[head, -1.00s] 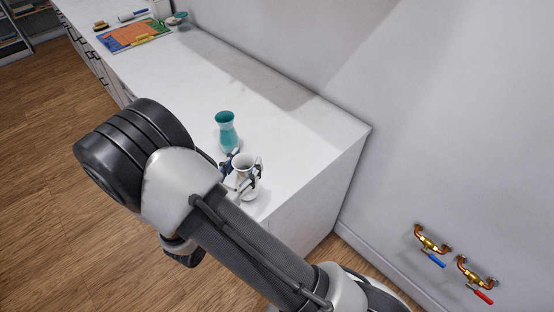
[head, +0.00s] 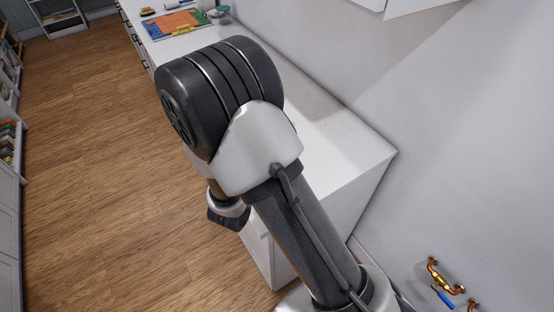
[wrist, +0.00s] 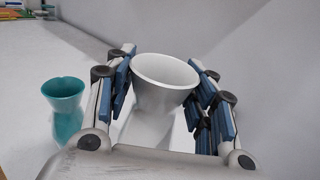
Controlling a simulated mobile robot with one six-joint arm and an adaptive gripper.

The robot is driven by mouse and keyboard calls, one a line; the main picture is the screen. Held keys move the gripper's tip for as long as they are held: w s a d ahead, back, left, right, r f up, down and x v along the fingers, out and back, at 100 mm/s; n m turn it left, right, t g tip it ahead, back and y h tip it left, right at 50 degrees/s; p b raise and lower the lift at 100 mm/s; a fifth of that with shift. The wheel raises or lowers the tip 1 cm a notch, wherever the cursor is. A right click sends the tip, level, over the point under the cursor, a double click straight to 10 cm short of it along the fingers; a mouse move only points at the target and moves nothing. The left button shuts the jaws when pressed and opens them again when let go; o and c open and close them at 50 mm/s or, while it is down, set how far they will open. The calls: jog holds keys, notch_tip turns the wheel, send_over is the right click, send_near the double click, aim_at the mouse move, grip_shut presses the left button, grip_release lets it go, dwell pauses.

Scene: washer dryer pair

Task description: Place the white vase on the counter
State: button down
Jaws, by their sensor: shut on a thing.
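The white vase (wrist: 165,72) is in the middle of the wrist view, upright, with its wide round mouth facing up. My gripper (wrist: 163,85) is shut on it, with blue-padded fingers on its left and right sides. The vase's lower part is partly hidden by my gripper, and I cannot tell whether its base touches the counter. The white counter (wrist: 35,55) spreads around it in the wrist view; its bare end also shows in the head view (head: 345,150). In the head view my arm hides the gripper and the vase.
A teal vase (wrist: 64,108) stands on the counter left of my gripper. A colourful board (head: 178,24) and a teal bowl (head: 219,13) are at the counter's far end. A wall runs along the right side, with a brass valve (head: 440,276). Wooden floor (head: 120,170) lies open to the left.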

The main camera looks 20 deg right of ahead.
notch_tip(320, 180, down, 10)
jog(key=shift+r+b, duration=0.25)
jog(key=shift+b, duration=0.85)
jog(key=shift+f, duration=0.1)
jog(key=c, duration=0.7)
grip_release()
